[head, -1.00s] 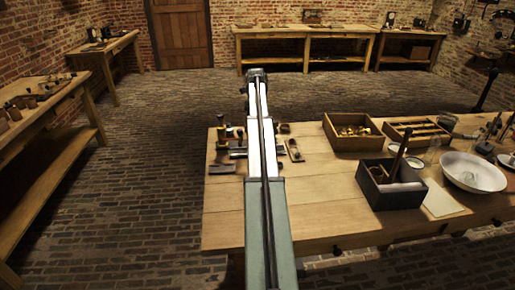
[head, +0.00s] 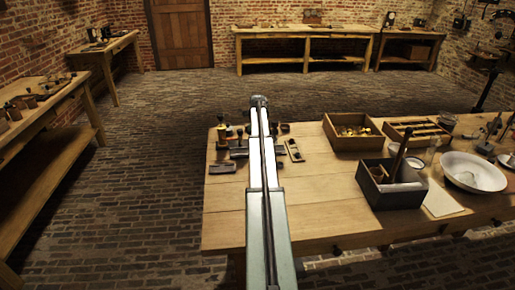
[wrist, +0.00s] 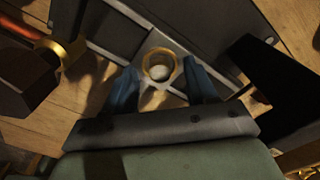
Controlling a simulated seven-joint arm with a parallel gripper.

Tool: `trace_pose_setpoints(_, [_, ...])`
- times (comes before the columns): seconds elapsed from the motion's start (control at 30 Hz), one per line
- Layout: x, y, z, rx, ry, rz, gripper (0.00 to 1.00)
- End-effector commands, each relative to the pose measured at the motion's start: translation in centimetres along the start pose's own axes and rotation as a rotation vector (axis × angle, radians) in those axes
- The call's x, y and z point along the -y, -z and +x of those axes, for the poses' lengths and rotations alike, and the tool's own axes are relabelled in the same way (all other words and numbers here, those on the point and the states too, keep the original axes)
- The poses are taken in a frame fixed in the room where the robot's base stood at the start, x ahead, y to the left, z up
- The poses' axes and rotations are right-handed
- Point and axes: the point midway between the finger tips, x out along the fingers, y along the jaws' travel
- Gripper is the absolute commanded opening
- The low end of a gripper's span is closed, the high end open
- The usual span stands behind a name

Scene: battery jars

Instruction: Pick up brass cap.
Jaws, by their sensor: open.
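A small round brass cap (wrist: 160,65), ring-like with a pale middle, shows in the wrist view. It appears to sit on a grey strip or plate. My gripper (wrist: 159,76) is open, with one blue finger on each side of the cap; I cannot tell whether either finger touches it. In the head view my arm hides the gripper and I cannot make out this cap.
Dark blocks lie around the cap, with a dark piece bearing a brass collar (wrist: 74,50) at left. On the bench (head: 310,210) are a wooden box (head: 336,143) of brass pieces, a dark box (head: 402,198) and a white basin (head: 474,172). The bench front is mostly clear.

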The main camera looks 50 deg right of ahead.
Motion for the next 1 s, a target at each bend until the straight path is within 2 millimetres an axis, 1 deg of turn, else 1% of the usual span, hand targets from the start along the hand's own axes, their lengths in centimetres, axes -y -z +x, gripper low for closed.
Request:
trace_pose_setpoints(0.07, [-0.02, 0.00, 0.32, 0.000, 0.000, 0.000, 0.57])
trace_pose_setpoints(0.23, [-0.01, -0.01, 0.28, 0.000, 0.000, 0.000, 0.57])
trace_pose_setpoints(0.27, [0.00, -0.02, 0.28, 0.000, 0.000, 0.000, 0.55])
trace_pose_setpoints(0.83, [-0.01, -0.01, 0.25, 0.000, 0.000, 0.000, 0.00])
trace_pose_setpoints(1.0, [-0.01, -0.02, 0.24, 0.000, 0.000, 0.000, 0.00])
